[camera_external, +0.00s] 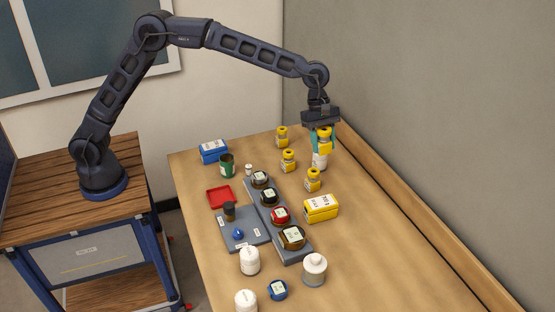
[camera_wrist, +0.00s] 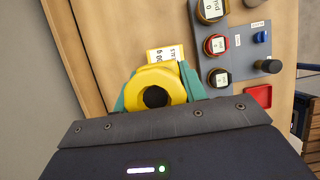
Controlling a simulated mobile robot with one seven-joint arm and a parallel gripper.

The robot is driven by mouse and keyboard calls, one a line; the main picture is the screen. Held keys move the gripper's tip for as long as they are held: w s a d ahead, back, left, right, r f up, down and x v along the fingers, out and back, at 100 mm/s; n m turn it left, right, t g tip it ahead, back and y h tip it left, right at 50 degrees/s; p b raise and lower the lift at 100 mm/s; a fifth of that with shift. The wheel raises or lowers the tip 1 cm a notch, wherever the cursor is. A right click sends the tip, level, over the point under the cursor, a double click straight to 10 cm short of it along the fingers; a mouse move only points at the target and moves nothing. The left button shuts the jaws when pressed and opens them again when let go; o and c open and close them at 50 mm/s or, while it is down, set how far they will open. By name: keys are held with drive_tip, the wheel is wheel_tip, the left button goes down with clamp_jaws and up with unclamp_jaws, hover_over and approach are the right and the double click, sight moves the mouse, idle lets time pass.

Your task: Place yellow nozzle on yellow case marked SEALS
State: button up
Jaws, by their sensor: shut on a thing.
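My gripper (camera_external: 322,138) is shut on a yellow nozzle (camera_external: 325,143), held above the far right part of the table. In the wrist view, the nozzle (camera_wrist: 150,90) shows as a thick yellow ring with a dark hole, between teal fingers. The yellow case (camera_external: 321,210) lies on the table at the right, nearer the external camera than the gripper, with a white label on top. It also shows beyond the nozzle in the wrist view (camera_wrist: 153,54), partly hidden. Its label is too small to read surely.
A white container (camera_external: 319,163) appears below the held nozzle. A grey rack (camera_external: 264,216) with round dark and red pieces lies left of the case. A blue case (camera_external: 214,152) stands at the far left.

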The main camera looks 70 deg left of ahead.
drive_tip(key=shift+d+r, duration=0.15)
drive_tip(key=shift+d, duration=1.05)
approach(324, 205)
drive_tip(key=x, duration=0.5)
drive_tip(key=shift+s+d, duration=0.1)
drive_tip(key=shift+d, duration=0.05)
drive_tip(key=shift+f, duration=0.3)
drive_tip(key=o, duration=1.2)
